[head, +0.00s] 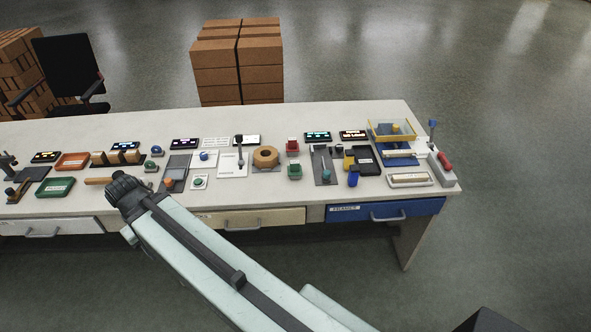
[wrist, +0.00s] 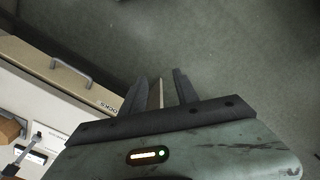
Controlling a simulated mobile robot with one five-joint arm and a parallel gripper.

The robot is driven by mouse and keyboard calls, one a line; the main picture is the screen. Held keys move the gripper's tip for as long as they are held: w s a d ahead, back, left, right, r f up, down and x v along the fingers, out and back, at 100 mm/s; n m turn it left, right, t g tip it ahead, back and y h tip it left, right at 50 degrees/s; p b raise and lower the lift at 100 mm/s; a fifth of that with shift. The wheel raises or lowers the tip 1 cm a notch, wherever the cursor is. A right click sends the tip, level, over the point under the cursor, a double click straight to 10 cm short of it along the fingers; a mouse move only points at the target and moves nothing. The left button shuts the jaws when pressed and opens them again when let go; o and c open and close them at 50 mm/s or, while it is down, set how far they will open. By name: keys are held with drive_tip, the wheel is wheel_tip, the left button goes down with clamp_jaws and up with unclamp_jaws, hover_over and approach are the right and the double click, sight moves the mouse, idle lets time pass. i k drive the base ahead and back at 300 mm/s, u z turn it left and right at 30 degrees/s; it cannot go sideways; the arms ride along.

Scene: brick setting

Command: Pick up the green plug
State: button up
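Two small green pieces on the workbench in the head view could be the green plug: a green block (head: 294,170) in front of a red block, and a small green knob-like piece (head: 150,166) near a blue one. They are too small to tell which is the plug. My gripper (wrist: 160,88) shows in the wrist view with its two dark fingers apart. A thin pale strip shows between them; I cannot tell what it is. In the head view my arm's end is by the bench's front edge, left of both green pieces, and its fingers are not clear.
The white workbench (head: 330,207) is crowded with trays, switches and small displays. A green tray (head: 55,187) lies at left, a wooden ring (head: 265,157) mid-bench, and a yellow-framed case (head: 392,130) at right. A blue-fronted drawer (head: 350,214) is below.

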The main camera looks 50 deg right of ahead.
sight(294, 171)
drive_tip(key=i, duration=0.9)
drive_tip(key=u, duration=0.05)
